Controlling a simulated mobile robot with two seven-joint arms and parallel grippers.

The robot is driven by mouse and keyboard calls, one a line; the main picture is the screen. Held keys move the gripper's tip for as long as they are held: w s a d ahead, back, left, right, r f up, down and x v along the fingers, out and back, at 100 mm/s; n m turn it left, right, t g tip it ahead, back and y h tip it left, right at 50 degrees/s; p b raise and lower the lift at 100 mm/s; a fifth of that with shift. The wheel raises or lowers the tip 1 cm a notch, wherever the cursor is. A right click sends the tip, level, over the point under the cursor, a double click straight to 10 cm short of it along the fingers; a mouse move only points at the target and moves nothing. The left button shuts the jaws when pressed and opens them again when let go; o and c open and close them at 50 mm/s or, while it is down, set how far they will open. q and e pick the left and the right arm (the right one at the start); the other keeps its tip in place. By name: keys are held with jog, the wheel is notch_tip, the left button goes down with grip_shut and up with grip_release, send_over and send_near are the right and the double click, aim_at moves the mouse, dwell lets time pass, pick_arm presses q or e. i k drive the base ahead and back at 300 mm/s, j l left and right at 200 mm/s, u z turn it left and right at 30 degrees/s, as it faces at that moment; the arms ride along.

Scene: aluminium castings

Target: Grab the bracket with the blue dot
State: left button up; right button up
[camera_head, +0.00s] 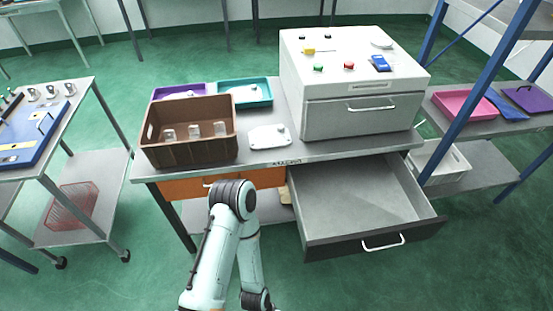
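No bracket with a blue dot can be made out. Pale metal castings (194,131) stand in a row inside the brown crate (190,156), too small to show a dot. Another pale casting (281,128) sits on a white plate (264,144) to the right of the crate. Several more small metal parts (51,91) stand on the left cart, also without a readable dot. One arm of mine rises from the bottom edge in front of the table and bends back down. Its gripper is out of view, and so is the other gripper.
A white cabinet (355,117) carries small coloured items on the table's right. Below it, an empty grey drawer (350,190) stands pulled out. Purple (178,91) and teal (243,101) trays lie behind the crate. A blue-posted shelf (470,80) stands at right.

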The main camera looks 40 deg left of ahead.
aim_at(171, 137)
jog(key=u, duration=2.15)
jog(key=i+j+u, duration=0.1)
